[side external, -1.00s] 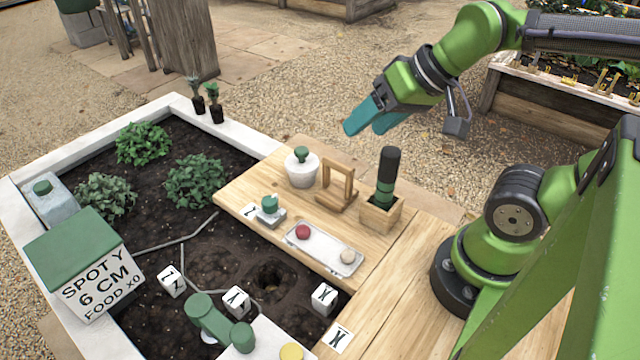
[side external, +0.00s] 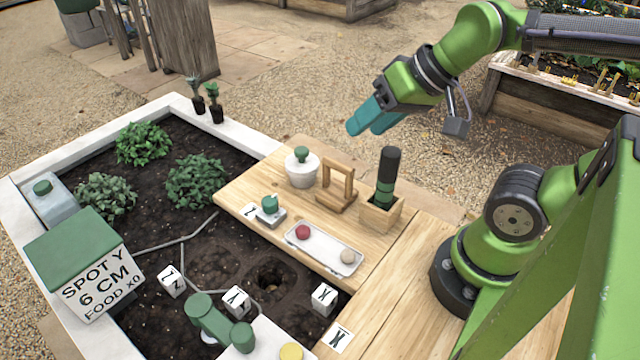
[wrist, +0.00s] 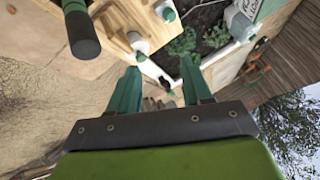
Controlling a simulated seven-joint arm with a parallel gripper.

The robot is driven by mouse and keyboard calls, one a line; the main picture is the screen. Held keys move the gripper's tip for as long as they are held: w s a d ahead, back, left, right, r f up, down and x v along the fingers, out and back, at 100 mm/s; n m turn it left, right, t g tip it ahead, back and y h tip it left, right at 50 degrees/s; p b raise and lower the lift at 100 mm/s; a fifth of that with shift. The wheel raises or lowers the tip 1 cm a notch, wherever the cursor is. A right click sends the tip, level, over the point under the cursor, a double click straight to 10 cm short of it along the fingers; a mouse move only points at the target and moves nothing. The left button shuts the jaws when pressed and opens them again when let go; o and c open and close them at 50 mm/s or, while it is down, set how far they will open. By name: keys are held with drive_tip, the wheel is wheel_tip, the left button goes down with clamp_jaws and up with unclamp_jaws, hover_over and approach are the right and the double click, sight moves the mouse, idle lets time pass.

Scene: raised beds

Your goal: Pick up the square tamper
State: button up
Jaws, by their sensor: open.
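The square tamper (side external: 270,211) appears to be the small piece with a green knob on a grey square base. It stands upright near the soil-side edge of the wooden worktop (side external: 290,232), next to a marked white tile. My gripper (side external: 366,124) is open and empty, high above and beyond the worktop's back edge, well away from the tamper. In the wrist view my gripper's teal fingers (wrist: 160,72) are spread with nothing between them. A small green-topped piece (wrist: 167,13) at the top there may be the tamper.
The worktop also holds a white green-knobbed jar (side external: 302,170), a wooden frame (side external: 337,185), a black-and-green-handled tool (side external: 388,172) in a wooden block (side external: 380,214), and a white tray (side external: 340,258) with red and pale balls. The soil bed (side external: 200,248) has plants and marked cubes.

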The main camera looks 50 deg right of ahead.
drive_tip(key=n+g+h, duration=0.4)
drive_tip(key=g, duration=0.3)
approach(337, 162)
wheel_tip(337, 162, down, 5)
drive_tip(key=shift+d+f, duration=0.15)
drive_tip(key=shift+w+d+f, duration=0.1)
drive_tip(key=shift+d+f, duration=0.15)
drive_tip(key=shift+f, duration=0.65)
drive_tip(key=shift+s+d+f, duration=0.1)
drive_tip(key=shift+d+f, duration=0.15)
drive_tip(key=shift+f, duration=0.65)
drive_tip(key=shift+w+d+f, duration=0.1)
drive_tip(key=shift+d+f, duration=0.15)
drive_tip(key=shift+f, duration=0.65)
clamp_jaws()
